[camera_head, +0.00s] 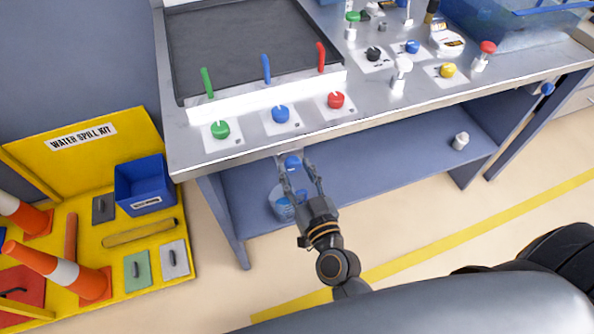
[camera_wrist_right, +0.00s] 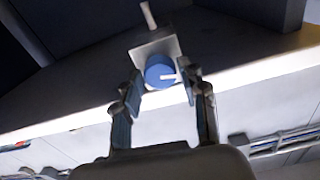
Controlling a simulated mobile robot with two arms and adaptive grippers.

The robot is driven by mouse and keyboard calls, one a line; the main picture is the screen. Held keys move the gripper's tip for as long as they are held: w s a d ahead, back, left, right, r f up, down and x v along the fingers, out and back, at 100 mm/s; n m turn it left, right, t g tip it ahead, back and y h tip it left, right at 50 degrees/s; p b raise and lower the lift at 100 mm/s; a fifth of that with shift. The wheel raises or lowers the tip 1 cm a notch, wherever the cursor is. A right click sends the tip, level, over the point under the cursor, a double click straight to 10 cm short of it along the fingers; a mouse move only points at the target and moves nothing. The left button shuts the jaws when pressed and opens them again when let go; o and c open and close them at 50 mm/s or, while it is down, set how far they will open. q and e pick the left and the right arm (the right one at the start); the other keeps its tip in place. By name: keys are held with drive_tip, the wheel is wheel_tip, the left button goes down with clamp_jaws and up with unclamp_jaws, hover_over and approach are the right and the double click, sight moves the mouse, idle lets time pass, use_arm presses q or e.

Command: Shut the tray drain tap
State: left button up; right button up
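A tap with a round blue knob (camera_head: 292,162) sits under the front edge of the bench, below the tray (camera_head: 235,50). In the right wrist view the blue knob (camera_wrist_right: 158,71) has a pale pointer aimed to the right and sits on a grey block with a thin pipe. My right gripper (camera_head: 302,168) is open, its fingers reaching up to the tap. In the wrist view the fingers (camera_wrist_right: 160,88) stand on either side of the knob; whether they touch it I cannot tell. My left gripper is not in view.
A clear bluish bucket (camera_head: 281,207) stands below the bench, partly hidden by my right gripper. Green (camera_head: 220,129), blue (camera_head: 281,114) and red (camera_head: 336,100) knobs line the bench front. A yellow spill kit (camera_head: 90,137) stands at left. The lower shelf (camera_head: 390,152) is mostly clear.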

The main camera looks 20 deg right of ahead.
drive_tip(key=c, duration=0.6)
drive_tip(key=shift+r+m+p, duration=0.15)
drive_tip(key=shift+m+p, duration=0.65)
drive_tip(key=shift+m, duration=0.3)
drive_tip(key=m+p, duration=0.1)
drive_tip(key=m, duration=0.2)
drive_tip(key=shift+m+p, duration=0.3)
drive_tip(key=m+p, duration=0.1)
drive_tip(key=m, duration=0.3)
drive_tip(key=shift+m, duration=2.5)
